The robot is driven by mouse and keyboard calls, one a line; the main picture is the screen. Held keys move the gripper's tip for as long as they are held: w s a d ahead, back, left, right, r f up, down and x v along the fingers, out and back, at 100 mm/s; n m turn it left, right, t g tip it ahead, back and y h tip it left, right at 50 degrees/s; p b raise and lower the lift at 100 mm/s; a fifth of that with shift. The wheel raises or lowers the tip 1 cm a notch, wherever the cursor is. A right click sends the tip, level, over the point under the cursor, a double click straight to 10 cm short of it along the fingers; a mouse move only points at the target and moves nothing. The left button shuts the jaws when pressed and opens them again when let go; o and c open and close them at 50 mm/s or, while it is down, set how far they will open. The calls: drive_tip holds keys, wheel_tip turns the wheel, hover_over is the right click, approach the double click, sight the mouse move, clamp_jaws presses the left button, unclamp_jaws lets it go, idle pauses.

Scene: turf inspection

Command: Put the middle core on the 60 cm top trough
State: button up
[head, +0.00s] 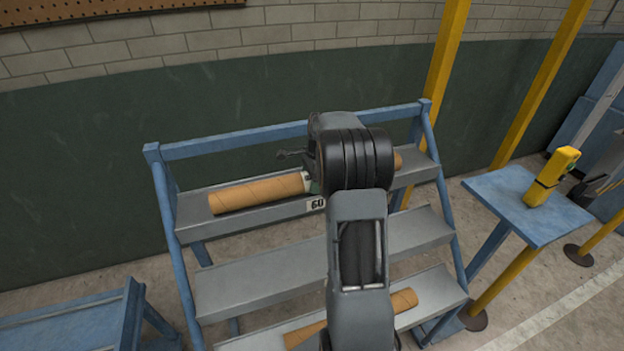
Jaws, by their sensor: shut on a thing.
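A long tan cardboard core (255,193) lies along the grey top trough (240,222) of a blue-framed rack. Its middle is hidden behind my wrist, and its right end shows past the wrist. A white "60" label is on the trough's front edge. My gripper (313,183) is at the core's middle, mostly hidden by my own wrist, and is shut on the core. The core looks level with the trough; whether it touches the bottom is hidden. The middle trough (255,283) looks empty where visible. Another tan core (403,299) lies in the bottom trough, partly covered by my arm.
A blue side table (505,200) with a yellow device (552,177) stands right of the rack. Yellow posts (447,60) rise behind and beside it. A low blue table (75,325) is at the lower left. A green and brick wall is close behind the rack.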

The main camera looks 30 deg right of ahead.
drive_tip(key=shift+f, duration=0.1)
drive_tip(key=o, duration=1.3)
